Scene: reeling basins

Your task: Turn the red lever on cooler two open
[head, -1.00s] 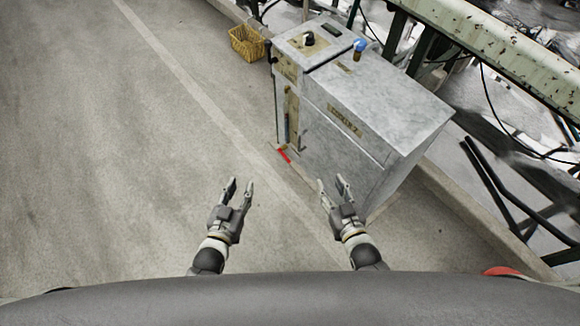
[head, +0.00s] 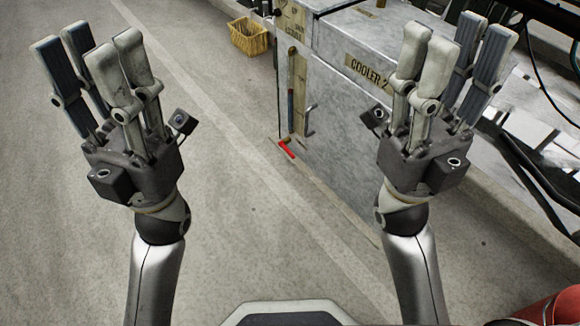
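Cooler two (head: 340,125) is a grey metal cabinet with a "COOLER 2" label (head: 368,72) on its side, right of centre in the head view. The red lever (head: 287,149) is small and sits low at the cabinet's near left corner, close to the floor. My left gripper (head: 90,62) is raised at the left, open and empty, well apart from the lever. My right gripper (head: 453,55) is raised at the right, open and empty, and hides part of the cabinet's top and right side. The lever lies between the two grippers in the picture and is unobstructed.
A yellow basket (head: 248,37) stands on the floor behind the cooler's left side. The floor left of the cooler is clear. Metal framing and dark cables (head: 535,175) lie at the right. A red rounded object (head: 553,308) shows at the lower right edge.

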